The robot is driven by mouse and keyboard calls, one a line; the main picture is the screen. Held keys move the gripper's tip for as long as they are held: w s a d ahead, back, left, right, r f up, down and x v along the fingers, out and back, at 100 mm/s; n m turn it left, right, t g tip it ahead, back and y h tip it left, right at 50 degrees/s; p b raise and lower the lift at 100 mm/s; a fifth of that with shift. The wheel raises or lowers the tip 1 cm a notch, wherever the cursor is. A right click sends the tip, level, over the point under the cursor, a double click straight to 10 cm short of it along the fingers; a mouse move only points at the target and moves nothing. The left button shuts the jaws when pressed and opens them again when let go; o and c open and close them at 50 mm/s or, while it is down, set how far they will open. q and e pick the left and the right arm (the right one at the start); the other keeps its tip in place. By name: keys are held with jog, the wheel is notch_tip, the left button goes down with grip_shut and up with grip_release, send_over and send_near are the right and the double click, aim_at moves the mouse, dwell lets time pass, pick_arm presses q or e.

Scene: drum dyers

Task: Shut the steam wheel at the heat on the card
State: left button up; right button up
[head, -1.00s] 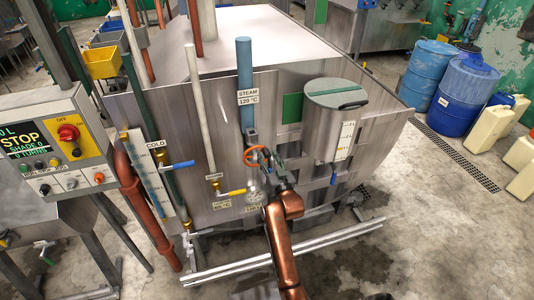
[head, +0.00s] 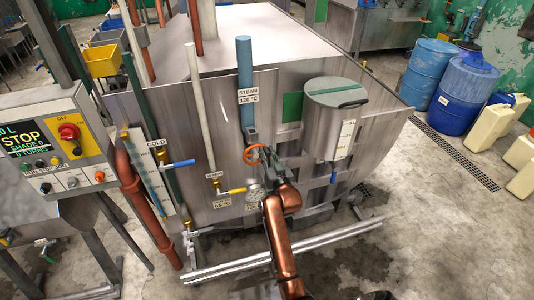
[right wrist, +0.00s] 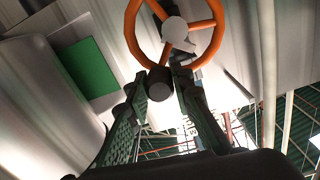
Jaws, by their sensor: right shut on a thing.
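The orange steam wheel (head: 253,151) is on the front of the steel vat, at the foot of a blue pipe labelled "STEAM 120 °C" (head: 248,96). The right wrist view shows its orange rim (right wrist: 131,30), spokes and grey hub close up. My right gripper (head: 266,161) is at the lower right of the wheel. In the right wrist view its fingers (right wrist: 158,84) close around a dark round knob (right wrist: 160,86) at the rim. A round gauge (head: 256,190) is below the wheel, partly behind my arm; its needle is too small to read. My left gripper is out of view.
A control panel (head: 50,160) with a STOP screen stands at left. A yellow-handled valve (head: 232,191) and a blue-handled valve (head: 180,164) are left of the wheel. A lidded steel pot (head: 334,120) hangs close on the right. A rail (head: 340,236) runs low in front.

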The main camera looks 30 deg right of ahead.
grip_shut()
jog(key=shift+s+d+f+m+p, duration=0.1)
jog(key=shift+d+m+p, duration=0.1)
jog(key=shift+m+p, duration=0.25)
jog(key=shift+d+f+m+p, duration=0.15)
jog(key=shift+m+p, duration=0.1)
jog(key=shift+m, duration=0.3)
jog(key=shift+d+f+m+p, duration=0.25)
jog(key=shift+m+p, duration=0.1)
jog(key=shift+m, duration=0.25)
jog(key=shift+d+f+m+p, duration=0.1)
jog(key=shift+f+m+p, duration=0.15)
jog(key=shift+m, duration=0.35)
jog(key=shift+s+d+f+m+p, duration=0.1)
jog(key=shift+f+m+p, duration=0.3)
jog(key=shift+m, duration=0.55)
jog(key=shift+d+f+m+p, duration=0.15)
jog(key=shift+f+m+p, duration=0.3)
jog(key=shift+m, duration=0.55)
jog(key=shift+s+d+f+m+p, duration=0.1)
jog(key=shift+f+m+p, duration=0.15)
jog(key=shift+f+m, duration=0.5)
jog(key=shift+r+m, duration=0.15)
jog(key=shift+m, duration=0.15)
jog(key=o, duration=0.9)
grip_release()
jog(key=shift+o, duration=0.3)
